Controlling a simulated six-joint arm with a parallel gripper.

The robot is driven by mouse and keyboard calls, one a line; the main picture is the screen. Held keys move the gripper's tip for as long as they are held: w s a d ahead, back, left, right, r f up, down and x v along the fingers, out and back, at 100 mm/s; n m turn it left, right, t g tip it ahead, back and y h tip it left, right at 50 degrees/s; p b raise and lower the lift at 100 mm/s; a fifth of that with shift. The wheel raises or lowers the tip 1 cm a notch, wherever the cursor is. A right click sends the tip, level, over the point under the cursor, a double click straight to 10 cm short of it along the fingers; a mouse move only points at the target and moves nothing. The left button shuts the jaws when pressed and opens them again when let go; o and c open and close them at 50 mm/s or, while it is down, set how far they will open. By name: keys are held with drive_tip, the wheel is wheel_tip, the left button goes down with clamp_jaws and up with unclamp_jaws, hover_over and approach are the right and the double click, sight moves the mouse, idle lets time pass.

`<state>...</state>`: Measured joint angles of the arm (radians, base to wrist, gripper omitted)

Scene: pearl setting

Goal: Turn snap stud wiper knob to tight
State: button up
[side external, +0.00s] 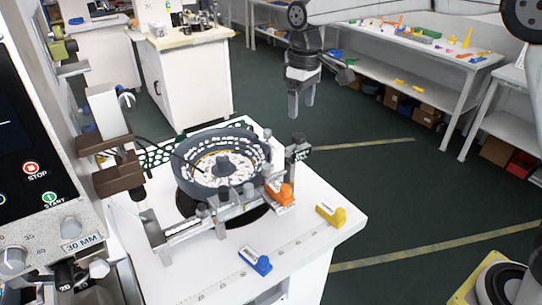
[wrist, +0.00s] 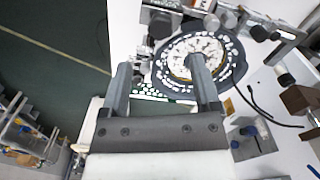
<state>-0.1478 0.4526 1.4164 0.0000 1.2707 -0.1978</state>
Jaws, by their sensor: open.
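A dark round feeder bowl (side external: 198,187) full of white pieces stands on the white bench; it also shows in the wrist view (wrist: 240,62). Several small grey knobs (side external: 224,193) stand along the metal rail at the bowl's front; they also show in the wrist view (wrist: 260,33). I cannot tell which one is the snap stud wiper knob, nor read any tight mark. My gripper (side external: 301,109) is open and empty, raised in the air behind and to the right of the bowl, touching nothing. In the wrist view its two fingers (wrist: 160,66) are spread, one overlapping the bowl.
An orange piece (side external: 285,196) sits at the rail's right end. A blue clip (side external: 256,262) and a yellow clip (side external: 331,215) lie on the bench (side external: 300,230). A brown-tipped fixture (side external: 118,178) and control panel (side external: 20,150) stand left. The air around my gripper is clear.

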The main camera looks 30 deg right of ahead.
sight(299, 135)
idle(0.3)
drive_tip(key=shift+f, duration=3.85)
clamp_jaws()
